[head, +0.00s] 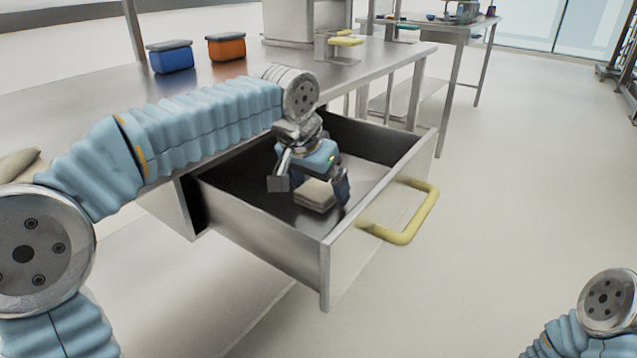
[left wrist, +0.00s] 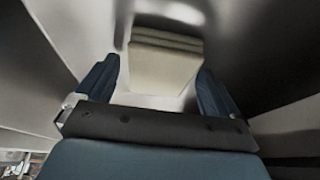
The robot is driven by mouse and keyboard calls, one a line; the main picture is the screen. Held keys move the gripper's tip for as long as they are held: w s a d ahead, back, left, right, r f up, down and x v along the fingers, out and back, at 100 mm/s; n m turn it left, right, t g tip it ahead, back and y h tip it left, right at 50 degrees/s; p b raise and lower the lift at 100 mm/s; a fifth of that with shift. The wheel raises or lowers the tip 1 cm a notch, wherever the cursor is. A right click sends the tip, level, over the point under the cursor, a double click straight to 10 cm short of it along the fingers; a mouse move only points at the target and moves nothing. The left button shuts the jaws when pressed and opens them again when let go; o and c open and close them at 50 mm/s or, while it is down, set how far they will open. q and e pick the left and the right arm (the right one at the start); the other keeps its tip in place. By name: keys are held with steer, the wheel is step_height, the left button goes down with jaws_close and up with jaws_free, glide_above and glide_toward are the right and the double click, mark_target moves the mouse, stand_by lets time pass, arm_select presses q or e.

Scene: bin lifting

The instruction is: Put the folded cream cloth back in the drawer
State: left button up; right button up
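The folded cream cloth (head: 315,194) lies on the floor of the open drawer (head: 268,238), near its front. My left gripper (head: 312,190) is inside the drawer, just above and around the cloth. Its fingers are spread wide. In the left wrist view, the cloth (left wrist: 165,62) lies ahead of the two dark blue fingertips (left wrist: 155,85), with a gap visible on each side of it. The drawer's yellow handle (head: 408,215) faces right. My right gripper is out of view; only part of my right arm shows at the lower right.
The steel worktop (head: 110,100) above the drawer carries a blue container (head: 171,57) and an orange container (head: 226,47). Another table (head: 445,28) stands farther back. The floor right of the drawer is clear. The drawer walls surround my left gripper closely.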

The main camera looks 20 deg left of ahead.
arm_select(q)
steer(key=shift+r, duration=0.3)
steer(key=p+v, duration=0.3)
steer(key=v, duration=0.8)
steer(key=shift+s+r, duration=0.2)
steer(key=shift+r, duration=0.1)
stand_by(0.6)
